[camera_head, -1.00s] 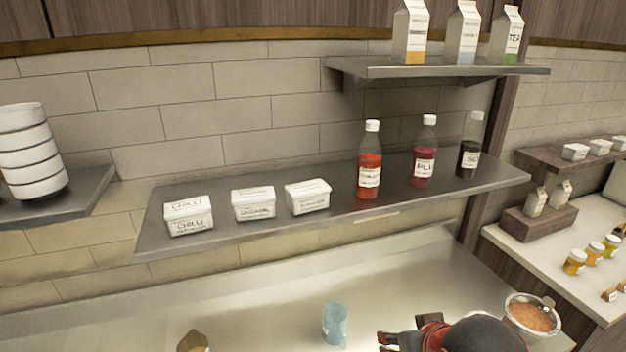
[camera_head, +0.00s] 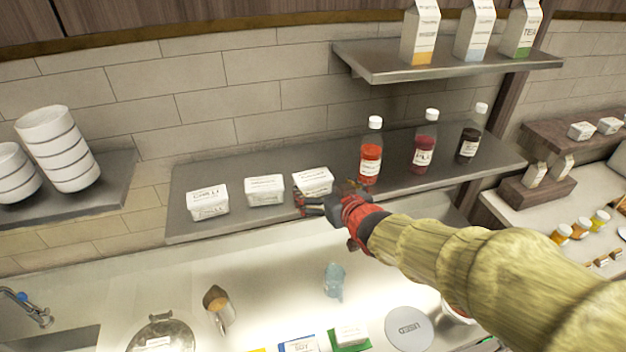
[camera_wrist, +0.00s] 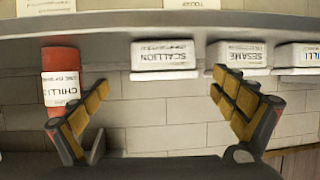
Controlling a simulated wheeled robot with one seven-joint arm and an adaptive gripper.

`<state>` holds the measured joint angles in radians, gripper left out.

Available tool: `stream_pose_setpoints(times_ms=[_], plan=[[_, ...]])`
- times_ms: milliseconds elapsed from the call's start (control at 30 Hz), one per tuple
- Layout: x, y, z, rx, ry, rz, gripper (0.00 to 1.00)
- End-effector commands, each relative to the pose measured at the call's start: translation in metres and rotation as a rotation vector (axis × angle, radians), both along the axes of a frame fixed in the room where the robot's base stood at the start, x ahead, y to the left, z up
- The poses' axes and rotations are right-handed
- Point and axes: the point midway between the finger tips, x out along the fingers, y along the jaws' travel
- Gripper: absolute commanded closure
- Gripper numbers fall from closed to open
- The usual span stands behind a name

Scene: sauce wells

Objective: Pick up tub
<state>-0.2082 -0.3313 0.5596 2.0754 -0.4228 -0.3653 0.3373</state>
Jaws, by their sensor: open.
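Three white labelled tubs stand in a row on the grey shelf (camera_head: 225,220): the chilli tub (camera_head: 208,204), the middle sesame tub (camera_head: 264,190) and the right scallion tub (camera_head: 312,180). My gripper (camera_head: 306,203) is at the front of the scallion tub, covering its lower part in the head view. In the wrist view, which is upside down, the scallion tub (camera_wrist: 165,56) lies beyond and between the fingers of my open gripper (camera_wrist: 157,90). The sesame tub (camera_wrist: 238,57) is partly behind one finger, and the chilli tub (camera_wrist: 298,57) is at the right edge.
A red chilli bottle (camera_head: 370,155) stands right of the scallion tub, with two darker bottles further right. An upper shelf (camera_head: 390,70) holds cartons. Below, the counter (camera_head: 270,280) carries a blue cup (camera_head: 334,280), a jug and a lidded pot.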

Motion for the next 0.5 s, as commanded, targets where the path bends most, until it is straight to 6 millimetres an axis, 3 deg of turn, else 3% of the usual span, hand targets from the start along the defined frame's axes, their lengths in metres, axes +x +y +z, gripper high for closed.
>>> stream_pose_setpoints(times_ms=[500], plan=[[0.052,0.026,-0.012,-0.001,0.001,-0.001,0.03]])
